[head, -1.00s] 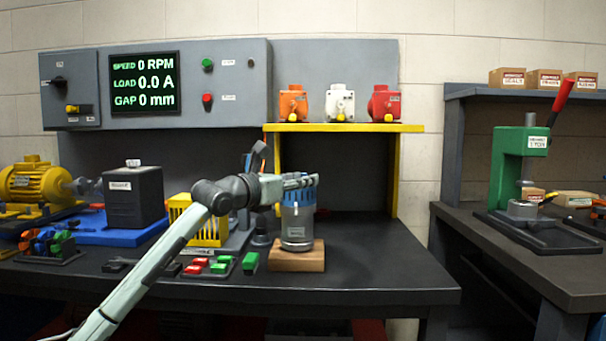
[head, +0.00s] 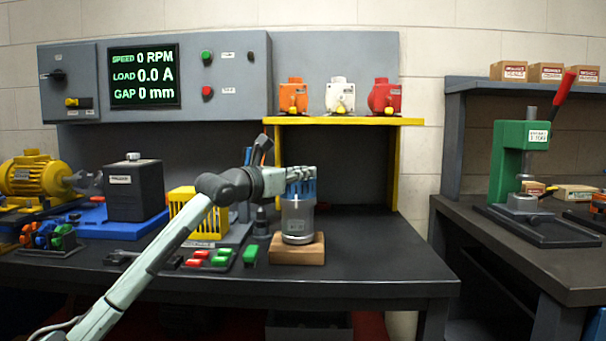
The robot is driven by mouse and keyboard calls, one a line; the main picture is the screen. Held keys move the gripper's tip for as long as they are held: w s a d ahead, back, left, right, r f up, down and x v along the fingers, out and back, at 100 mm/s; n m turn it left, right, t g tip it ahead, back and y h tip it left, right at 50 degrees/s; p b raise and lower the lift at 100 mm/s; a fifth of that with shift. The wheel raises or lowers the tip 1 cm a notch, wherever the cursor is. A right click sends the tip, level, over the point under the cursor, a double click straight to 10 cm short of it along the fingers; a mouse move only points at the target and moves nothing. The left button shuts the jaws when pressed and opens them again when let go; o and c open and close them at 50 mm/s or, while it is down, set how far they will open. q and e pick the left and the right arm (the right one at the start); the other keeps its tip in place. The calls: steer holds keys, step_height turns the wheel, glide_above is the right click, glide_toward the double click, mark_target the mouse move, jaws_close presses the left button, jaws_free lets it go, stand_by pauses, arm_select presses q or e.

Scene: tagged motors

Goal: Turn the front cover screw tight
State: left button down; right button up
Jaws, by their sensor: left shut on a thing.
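A grey cylindrical motor (head: 298,221) stands upright on a wooden block (head: 297,250) near the front of the bench. A blue part (head: 300,190), apparently its front cover, sits at its top end. My left gripper (head: 303,176) comes in from the left at the height of the blue part and is shut on it. The fingers partly hide the blue part, and I cannot make out a separate screw head. My right gripper is not in view.
A yellow slotted box (head: 197,215) and red and green pieces (head: 209,258) are left of the block. The bench (head: 390,262) is clear to the right. A green press (head: 520,160) stands on another bench.

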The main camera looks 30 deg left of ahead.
arm_select(q)
steer(key=shift+f+h, duration=0.1)
steer(key=shift+h, duration=0.3)
steer(key=shift+m+h+b, duration=0.4)
steer(key=shift+m+h, duration=0.3)
steer(key=shift+a+m+g+h+b, duration=0.1)
steer(key=shift+m+g+h+b, duration=0.65)
steer(key=shift+h, duration=0.95)
steer(key=shift+m+g+h, duration=0.35)
steer(key=shift+m+h, duration=0.35)
steer(key=shift+m, duration=0.15)
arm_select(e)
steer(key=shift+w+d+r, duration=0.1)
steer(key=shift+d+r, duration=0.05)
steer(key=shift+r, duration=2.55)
arm_select(q)
steer(key=c, duration=1.5)
jaws_free()
